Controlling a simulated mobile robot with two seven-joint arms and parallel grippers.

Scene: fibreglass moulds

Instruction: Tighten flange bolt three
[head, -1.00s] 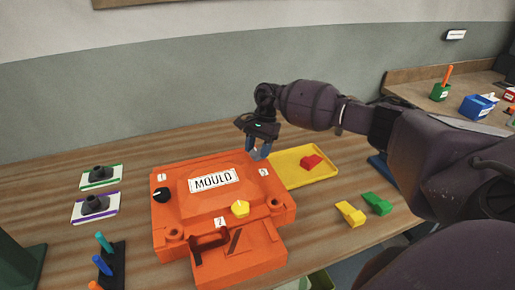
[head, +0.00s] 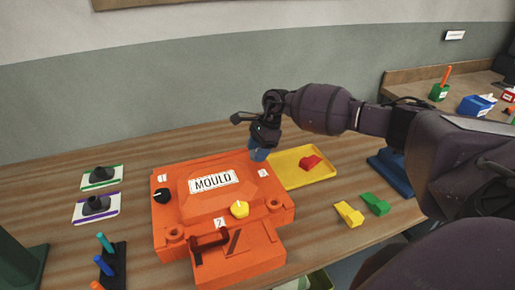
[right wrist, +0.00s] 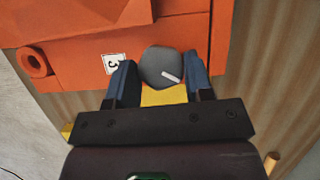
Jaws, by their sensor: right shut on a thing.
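The orange mould (head: 168,232) sits on the wooden table, with a "MOULD" plate on its raised middle. Flange bolt three is a round grey knob (right wrist: 161,67) with a white line on top, beside a label reading 3 (right wrist: 113,64). My right gripper (head: 258,153) is at the mould's back right corner and hides this knob in the head view. In the right wrist view its blue fingers (right wrist: 161,82) are shut on the knob, one on each side. A black knob (head: 161,195) and a yellow knob (head: 239,209) are the other bolts. My left gripper is out of view.
A yellow tray (head: 318,177) holding a red block (head: 310,162) stands right of the mould. A yellow block (head: 349,213) and a green block (head: 375,204) lie nearer. A rack with coloured handles (head: 114,265) stands at front left.

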